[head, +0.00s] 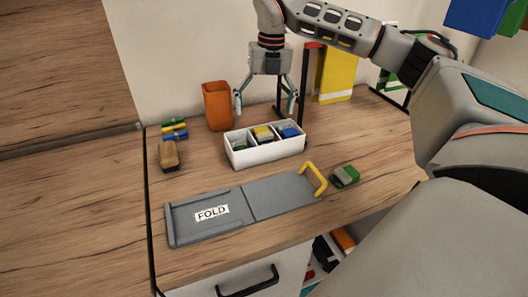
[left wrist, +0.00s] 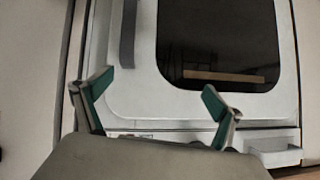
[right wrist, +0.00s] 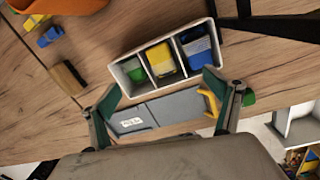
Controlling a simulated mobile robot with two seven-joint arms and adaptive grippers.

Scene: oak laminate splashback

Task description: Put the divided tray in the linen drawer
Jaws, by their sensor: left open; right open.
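The divided tray (head: 268,156) is white with three compartments and stands on the wooden counter. It holds folded green, yellow and blue pieces, which also show in the tray in the right wrist view (right wrist: 135,101). My right gripper (head: 265,102) is open above the tray, pointing down, its fingers apart and not visibly touching it. My left gripper (left wrist: 157,92) is open and empty before a white appliance door with a dark window. A white drawer front (head: 240,284) with a black handle is below the counter. I cannot tell whether it is the linen drawer.
A grey folding board (head: 275,196) marked FOLD, with a yellow handle, lies in front of the tray. An orange container (head: 218,106), a brush (head: 168,155) and a green-and-grey block (head: 344,177) stand nearby. An open space with coloured items (head: 325,253) is below the counter.

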